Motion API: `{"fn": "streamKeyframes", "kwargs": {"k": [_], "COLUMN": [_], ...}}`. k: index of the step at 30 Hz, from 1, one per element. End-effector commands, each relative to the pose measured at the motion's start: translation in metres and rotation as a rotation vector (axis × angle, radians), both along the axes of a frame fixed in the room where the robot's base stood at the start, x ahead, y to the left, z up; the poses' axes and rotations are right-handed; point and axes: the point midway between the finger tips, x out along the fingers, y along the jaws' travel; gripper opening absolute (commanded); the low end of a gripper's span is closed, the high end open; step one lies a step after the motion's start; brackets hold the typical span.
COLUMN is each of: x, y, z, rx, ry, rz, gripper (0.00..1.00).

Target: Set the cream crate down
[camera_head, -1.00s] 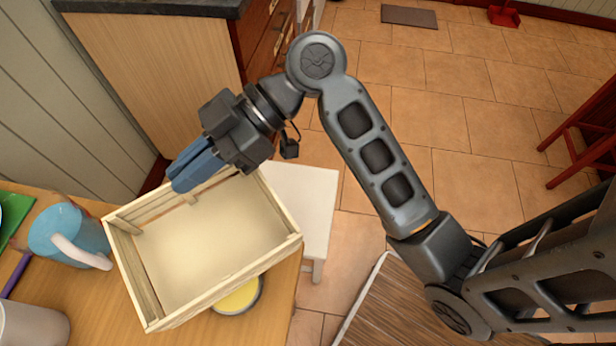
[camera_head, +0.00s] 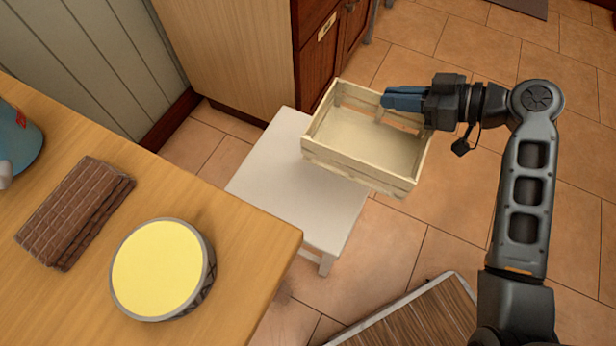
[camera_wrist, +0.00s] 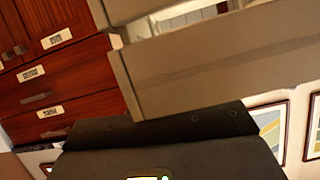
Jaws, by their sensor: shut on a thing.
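The cream crate (camera_head: 366,145) is an open, empty slatted wooden box in the head view. My gripper (camera_head: 400,100) is shut on its far right side. The crate hangs over the right part of the white stool (camera_head: 270,180) and reaches out past its right edge over the floor. I cannot tell how high it is above the stool top. In the wrist view, the crate's slats (camera_wrist: 220,60) fill the upper right, just beyond the dark gripper.
The wooden table (camera_head: 235,232) at lower left holds a round yellow-topped tin (camera_head: 157,268), a brown chocolate-like slab (camera_head: 75,212) and a blue jug (camera_head: 15,140). A cabinet (camera_head: 235,55) stands behind the stool. A wood-topped piece (camera_head: 425,315) is at the bottom. The stool's left part is bare.

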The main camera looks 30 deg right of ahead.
Motion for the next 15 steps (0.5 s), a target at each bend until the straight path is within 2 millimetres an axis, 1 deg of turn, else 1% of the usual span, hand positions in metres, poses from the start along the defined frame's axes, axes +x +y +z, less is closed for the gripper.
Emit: {"fn": "streamKeyframes", "kwargs": {"k": [1,2,5,8,15], "x": [0.0,0.0,0.004,0.013,0.041], "y": [-0.004,-0.004,0.001,0.016,0.058], "z": [-0.007,-0.009,-0.016,-0.026,-0.057], "rx": [0.001,0.002,0.003,0.003,0.003], "ry": [0.0,0.001,0.003,0.004,0.003], "rz": [-0.01,-0.013,-0.015,-0.014,-0.013], "gripper": [0.0,0.0,0.0,0.0,0.0]}}
